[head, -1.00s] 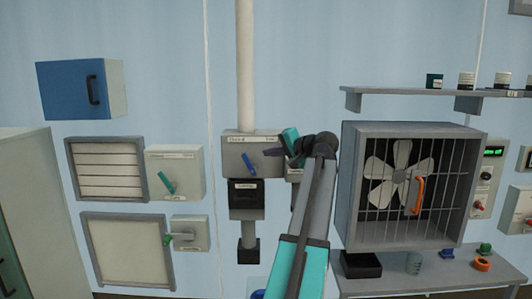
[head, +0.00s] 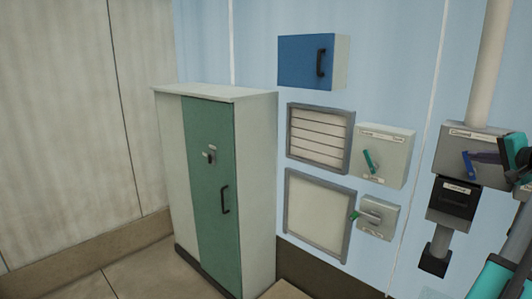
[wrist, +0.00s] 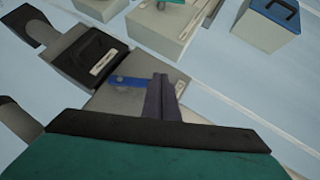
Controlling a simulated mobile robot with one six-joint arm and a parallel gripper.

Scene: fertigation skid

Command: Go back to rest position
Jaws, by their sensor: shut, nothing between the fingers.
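My gripper (head: 478,156) is at the right edge in the head view, in front of a grey box (head: 453,135) with a blue lever (head: 468,166). Its dark fingers are together with nothing between them, and they also show in the wrist view (wrist: 159,78). There the blue lever (wrist: 128,82) lies just left of the fingertips; I cannot tell whether they touch it. Part of my teal and grey arm is cut off by the right edge of the head view.
A black unit (head: 451,201) hangs below the grey box. Left of it are a teal-lever box (head: 393,149), a green-handled valve box (head: 379,219), a louvre (head: 319,138), a pale panel (head: 318,214) and a blue cabinet (head: 305,62). A tall green-doored cabinet (head: 258,180) stands beside open floor (head: 140,270).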

